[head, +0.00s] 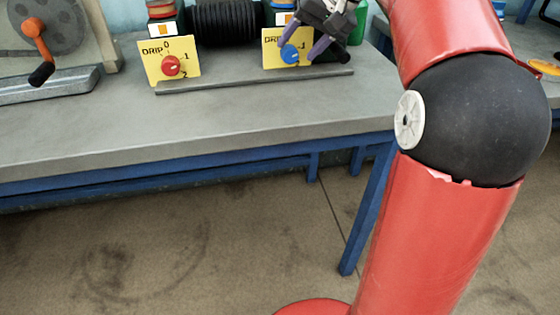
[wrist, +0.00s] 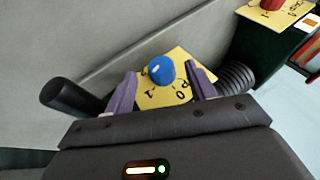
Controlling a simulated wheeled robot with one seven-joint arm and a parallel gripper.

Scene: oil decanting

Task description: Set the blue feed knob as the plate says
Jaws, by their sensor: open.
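The blue feed knob (head: 289,54) is round and sits on a yellow plate (head: 269,61) at the back of the bench. The plate's lettering starts "DRIP" and a 1 shows at the right; the rest is partly hidden by my gripper. In the wrist view the knob (wrist: 162,69) has a short white mark, and the plate (wrist: 150,99) shows a P, 0 and 1 near it. My gripper (head: 298,44) is at the knob, its purple fingers open, one on each side. In the wrist view a gap shows between knob and fingers; contact cannot be told.
A red knob (head: 171,66) on its own yellow plate (head: 151,75), marked DRIP 0, 1, 2, stands to the left. A black ribbed cylinder (head: 224,22) lies between the two stations. The bench front (head: 200,125) is clear.

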